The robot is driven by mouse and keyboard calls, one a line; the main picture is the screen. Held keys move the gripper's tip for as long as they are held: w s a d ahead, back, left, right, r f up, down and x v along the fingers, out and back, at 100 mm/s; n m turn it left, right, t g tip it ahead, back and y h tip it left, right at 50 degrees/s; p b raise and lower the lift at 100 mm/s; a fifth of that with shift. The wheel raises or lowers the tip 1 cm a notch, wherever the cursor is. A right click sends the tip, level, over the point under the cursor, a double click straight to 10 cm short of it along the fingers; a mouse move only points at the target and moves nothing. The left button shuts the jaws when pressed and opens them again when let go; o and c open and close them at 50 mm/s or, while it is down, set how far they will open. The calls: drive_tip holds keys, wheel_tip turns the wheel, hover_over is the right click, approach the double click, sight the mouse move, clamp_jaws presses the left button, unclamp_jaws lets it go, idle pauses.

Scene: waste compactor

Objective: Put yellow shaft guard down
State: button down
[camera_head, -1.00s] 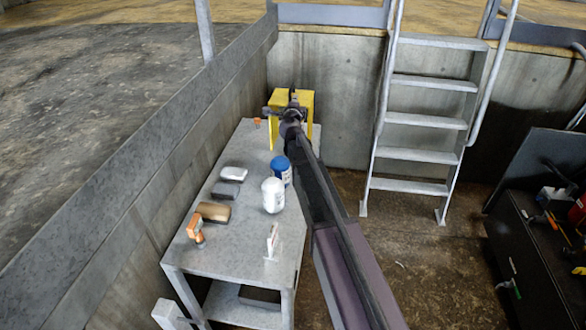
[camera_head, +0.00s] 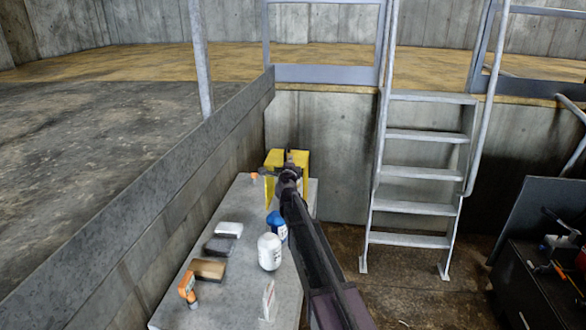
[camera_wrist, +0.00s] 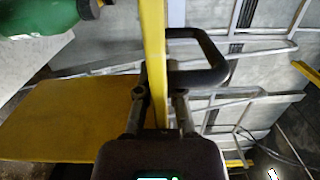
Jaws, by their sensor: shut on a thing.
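The yellow shaft guard (camera_head: 302,160) is at the far end of the grey metal table (camera_head: 232,285) in the head view, in front of the concrete wall. My gripper (camera_head: 290,172) is at it, and my arm hides part of the guard. In the wrist view the guard (camera_wrist: 60,118) shows as a broad yellow panel with an upright yellow edge. My gripper (camera_wrist: 158,105) is shut on that edge, beside a dark handle (camera_wrist: 205,75). I cannot tell whether the guard's bottom touches the table.
On the table are a white bottle (camera_head: 269,252), a blue container (camera_head: 277,226), an orange tool (camera_head: 188,288), and several brushes or blocks (camera_head: 208,270). A metal ladder (camera_head: 420,167) stands to the right. A dark workbench (camera_head: 540,300) holds tools. A green object (camera_wrist: 40,15) shows in the wrist view.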

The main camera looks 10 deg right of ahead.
drive_tip(key=shift+f+b, duration=1.95)
drive_tip(key=shift+f, duration=0.4)
drive_tip(key=shift+f+b, duration=1.8)
drive_tip(key=shift+b, duration=0.05)
drive_tip(key=shift+f, duration=0.1)
drive_tip(key=c, duration=0.8)
unclamp_jaws()
drive_tip(key=shift+o, duration=0.2)
drive_tip(key=shift+r, duration=0.25)
drive_tip(key=v, duration=1.2)
drive_tip(key=shift+a, duration=0.1)
drive_tip(key=shift+s+f, duration=0.1)
drive_tip(key=shift+s, duration=0.1)
